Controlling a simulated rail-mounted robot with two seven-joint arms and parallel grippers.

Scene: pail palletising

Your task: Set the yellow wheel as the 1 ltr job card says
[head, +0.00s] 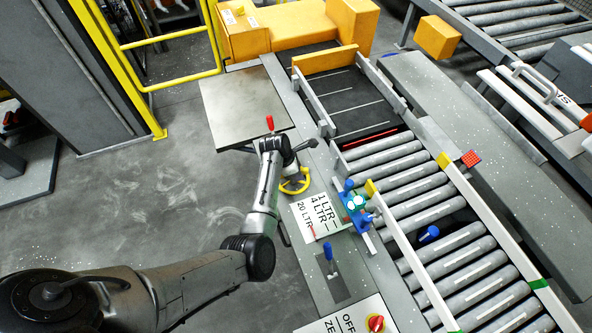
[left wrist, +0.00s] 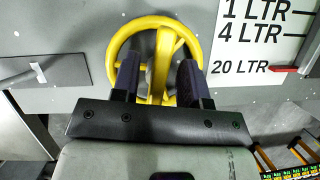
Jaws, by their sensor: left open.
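The yellow wheel (head: 296,187) lies on the grey bench beside a white scale plate (head: 314,216) marked 1 LTR, 4 LTR and 20 LTR. In the left wrist view the wheel (left wrist: 112,60) shows its rim and spokes. My left gripper (left wrist: 158,75) is open, its two dark fingers over the wheel on either side of a spoke; I cannot tell whether they touch it. It also shows in the head view (head: 294,173). The red pointer (left wrist: 284,70) stands at the 20 LTR line. No job card can be made out. My right gripper is out of view.
A blue-handled lever (head: 329,252) and a panel with a red knob (head: 376,323) are nearer on the bench. A blue fixture (head: 355,210) stands at the edge of the roller conveyor (head: 410,185). A red-handled lever (head: 270,123) is behind my gripper.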

